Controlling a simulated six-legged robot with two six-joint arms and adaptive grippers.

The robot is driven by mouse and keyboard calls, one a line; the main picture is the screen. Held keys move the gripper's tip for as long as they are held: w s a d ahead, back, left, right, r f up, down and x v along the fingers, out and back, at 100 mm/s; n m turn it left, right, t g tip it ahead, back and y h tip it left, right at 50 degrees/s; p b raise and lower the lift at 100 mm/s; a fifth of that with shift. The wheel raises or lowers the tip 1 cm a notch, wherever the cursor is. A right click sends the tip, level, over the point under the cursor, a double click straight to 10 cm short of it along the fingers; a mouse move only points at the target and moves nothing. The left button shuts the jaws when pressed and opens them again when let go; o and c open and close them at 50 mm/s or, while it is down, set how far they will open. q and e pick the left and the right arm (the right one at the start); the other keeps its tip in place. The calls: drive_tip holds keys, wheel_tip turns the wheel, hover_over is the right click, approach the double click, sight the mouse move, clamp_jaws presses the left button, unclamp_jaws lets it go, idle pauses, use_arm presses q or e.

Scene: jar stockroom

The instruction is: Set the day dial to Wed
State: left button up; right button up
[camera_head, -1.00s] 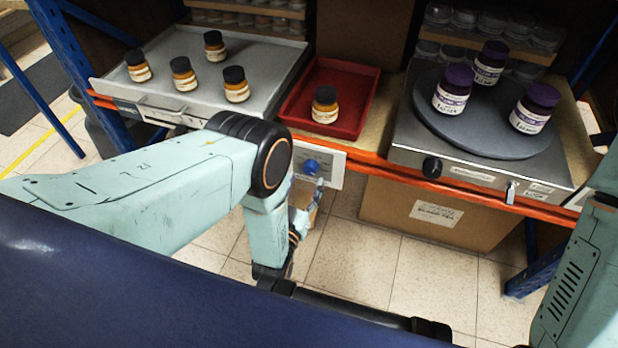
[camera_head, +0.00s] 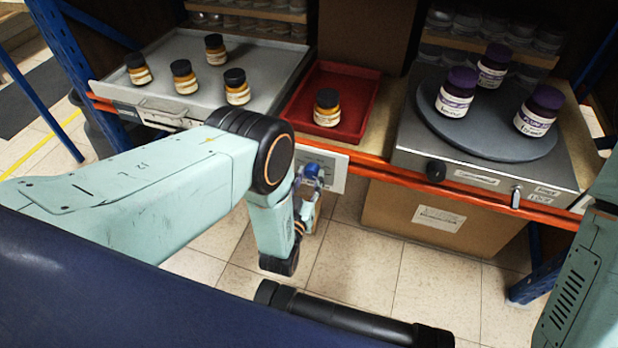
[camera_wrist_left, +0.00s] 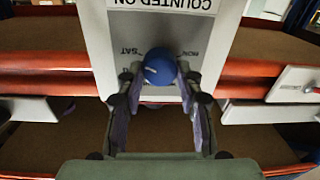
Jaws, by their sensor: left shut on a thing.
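The day dial is a blue knob (camera_head: 311,170) on a white plate (camera_head: 334,170) at the shelf's orange front edge, below the red tray. In the left wrist view the blue knob (camera_wrist_left: 159,70) sits between the two fingers of my left gripper (camera_wrist_left: 159,84), which is shut on it. The plate (camera_wrist_left: 215,25) appears upside down there, with "COUNTED ON", "SAT" and "MON" readable. The other day marks and the pointer are hidden or too small to tell. In the head view my left gripper (camera_head: 310,183) is partly hidden behind its own wrist.
A red tray (camera_head: 372,85) with one amber jar (camera_head: 327,108) stands above the dial. A grey drawer tray (camera_head: 262,50) with several amber jars is at left. A round turntable (camera_head: 430,130) with purple-lidded jars is at right, with a black knob (camera_head: 436,171) on its base.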

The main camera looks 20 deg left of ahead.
use_arm(q)
drive_tip(key=c, duration=0.4)
drive_tip(key=shift+c, duration=0.2)
drive_tip(key=shift+n, duration=0.3)
drive_tip(key=n+p, duration=0.2)
drive_tip(key=n, duration=0.2)
drive_tip(key=shift+n, duration=0.3)
drive_tip(key=n+p, duration=0.1)
drive_tip(key=n, duration=0.3)
drive_tip(key=shift+a, duration=0.1)
drive_tip(key=n, duration=0.4)
drive_tip(key=shift+n+g+h+p, duration=0.3)
drive_tip(key=shift+h, duration=0.1)
drive_tip(key=n, duration=0.6)
drive_tip(key=shift+f+h, duration=0.15)
drive_tip(key=shift+h, duration=0.15)
drive_tip(key=n, duration=0.5)
drive_tip(key=shift+f+n, duration=0.1)
drive_tip(key=shift+n, duration=0.3)
